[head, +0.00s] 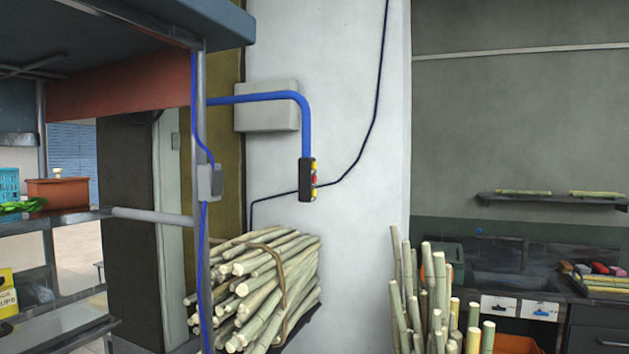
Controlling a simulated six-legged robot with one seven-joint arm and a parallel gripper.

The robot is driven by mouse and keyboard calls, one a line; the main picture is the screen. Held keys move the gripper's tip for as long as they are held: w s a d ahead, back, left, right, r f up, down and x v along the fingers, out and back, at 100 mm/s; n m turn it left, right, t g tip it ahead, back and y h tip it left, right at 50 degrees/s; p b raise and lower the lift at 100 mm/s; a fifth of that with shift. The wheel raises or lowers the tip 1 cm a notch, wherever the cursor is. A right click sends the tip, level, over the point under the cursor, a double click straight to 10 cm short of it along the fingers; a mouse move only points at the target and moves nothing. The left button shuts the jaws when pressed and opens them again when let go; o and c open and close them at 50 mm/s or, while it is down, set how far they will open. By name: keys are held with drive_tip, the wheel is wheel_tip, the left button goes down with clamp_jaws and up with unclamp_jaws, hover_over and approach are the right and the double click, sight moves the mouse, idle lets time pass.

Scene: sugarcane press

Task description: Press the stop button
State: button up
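A dark control box (307,180) hangs at the lower end of a bent blue pipe (305,112), in front of the pale wall column. Its right side carries small buttons: yellow ones near the top and bottom and a red one (315,179) between them. The box is seen nearly edge-on, so the button faces are mostly hidden and no labels can be read. My gripper is not in the head view.
A tied bundle of sugarcane (262,285) lies below the box. More cane (425,290) stands upright to the right. A metal frame with shelves (75,216) fills the left. Open air surrounds the box's right side. A counter (500,265) stands at the right.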

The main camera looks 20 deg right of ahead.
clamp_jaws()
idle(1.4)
